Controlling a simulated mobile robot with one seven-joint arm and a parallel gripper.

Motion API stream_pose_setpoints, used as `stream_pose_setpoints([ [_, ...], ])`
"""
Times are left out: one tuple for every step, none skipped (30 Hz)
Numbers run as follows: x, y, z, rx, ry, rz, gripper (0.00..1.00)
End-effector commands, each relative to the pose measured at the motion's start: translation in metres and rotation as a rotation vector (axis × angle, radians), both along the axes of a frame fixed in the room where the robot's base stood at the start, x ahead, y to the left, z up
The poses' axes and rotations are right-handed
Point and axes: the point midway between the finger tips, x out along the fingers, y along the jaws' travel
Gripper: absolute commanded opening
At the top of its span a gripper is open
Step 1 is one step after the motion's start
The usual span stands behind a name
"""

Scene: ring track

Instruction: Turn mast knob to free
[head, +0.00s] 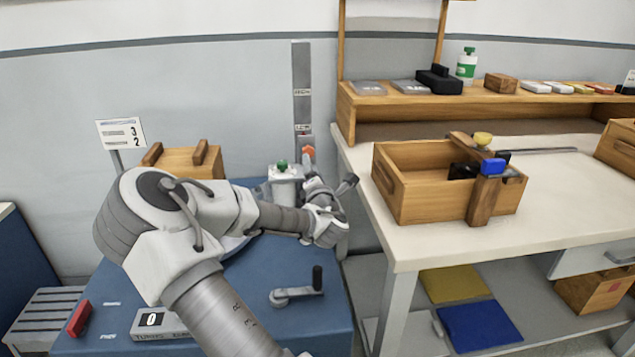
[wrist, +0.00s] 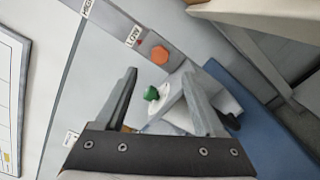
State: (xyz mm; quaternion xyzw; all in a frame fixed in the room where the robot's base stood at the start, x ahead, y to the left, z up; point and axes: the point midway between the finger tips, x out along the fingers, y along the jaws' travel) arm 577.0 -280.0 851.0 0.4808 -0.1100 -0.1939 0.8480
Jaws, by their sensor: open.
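The mast (head: 302,85) is a grey upright bar against the wall; it also shows in the wrist view (wrist: 180,66) with a LOW label. An orange knob (head: 309,151) sits low on the mast. In the wrist view the orange knob (wrist: 160,56) lies just beyond my fingertips, roughly centred between them and apart from both. My gripper (wrist: 158,74) is open and empty. In the head view my gripper (head: 313,181) is partly hidden by my own wrist, just below the knob. I cannot tell the knob's turn setting.
A green knob (head: 282,164) tops a pale block beside my gripper. A crank handle (head: 297,288) and a counter box (head: 152,321) are on the blue top (head: 240,290). A workbench (head: 400,240) with a wooden box (head: 420,200) stands at right.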

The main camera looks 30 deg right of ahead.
Motion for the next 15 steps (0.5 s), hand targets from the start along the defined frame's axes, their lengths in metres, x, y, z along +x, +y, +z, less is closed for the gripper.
stream_pose_setpoints([
  [-0.01, 0.005, 0.002, 0.002, 0.001, -0.001, 0.71],
  [-0.015, 0.008, 0.002, 0.002, 0.002, 0.0, 0.71],
  [-0.022, 0.011, 0.002, 0.002, 0.002, -0.002, 0.71],
  [-0.027, 0.013, 0.002, 0.002, 0.002, -0.002, 0.71],
  [-0.031, 0.015, 0.002, 0.002, 0.002, -0.002, 0.71],
  [-0.037, 0.018, 0.002, 0.002, 0.001, -0.001, 0.71],
  [-0.042, 0.02, 0.001, 0.001, 0.002, -0.002, 0.71],
  [-0.046, 0.022, 0.002, 0.001, 0.002, -0.001, 0.71],
  [-0.051, 0.024, 0.001, 0.001, 0.002, -0.001, 0.71],
  [-0.054, 0.026, 0.001, 0.002, 0.001, -0.001, 0.71],
  [-0.057, 0.028, 0.001, 0.001, 0.0, -0.001, 0.71],
  [-0.061, 0.03, 0.001, 0.001, 0.001, 0.0, 0.71],
  [-0.063, 0.031, 0.001, 0.001, 0.001, 0.0, 0.71],
  [-0.064, 0.031, 0.0, 0.001, 0.0, -0.001, 0.71],
  [-0.067, 0.032, 0.0, 0.0, 0.001, -0.001, 0.71],
])
